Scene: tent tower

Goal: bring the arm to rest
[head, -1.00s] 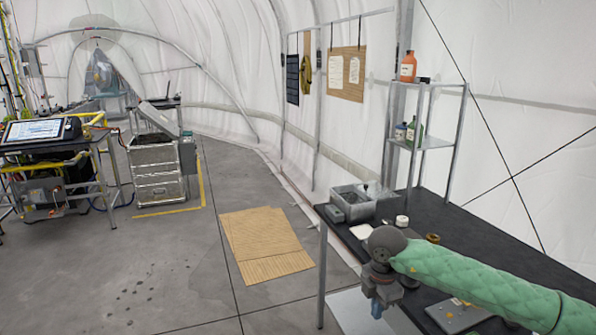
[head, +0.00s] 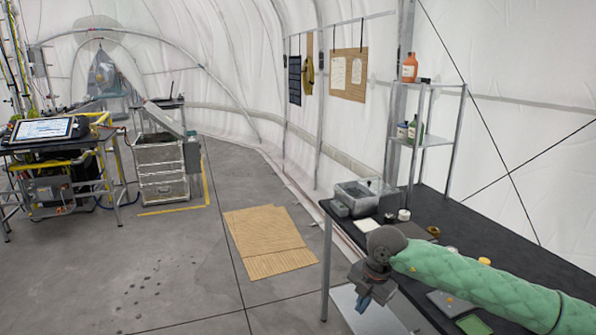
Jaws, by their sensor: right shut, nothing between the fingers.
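My right arm comes in from the right edge in a green quilted sleeve and reaches over the dark table (head: 487,236). My right gripper (head: 362,302) points down at the table's left edge, above a lower shelf. It is shut and empty, apart from the things on the table. My left gripper is not in view.
A grey bin (head: 356,198), a white roll (head: 404,215) and small items stand at the table's back. A metal shelf rack (head: 436,140) with bottles rises behind. Cardboard sheets (head: 268,242) lie on the floor.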

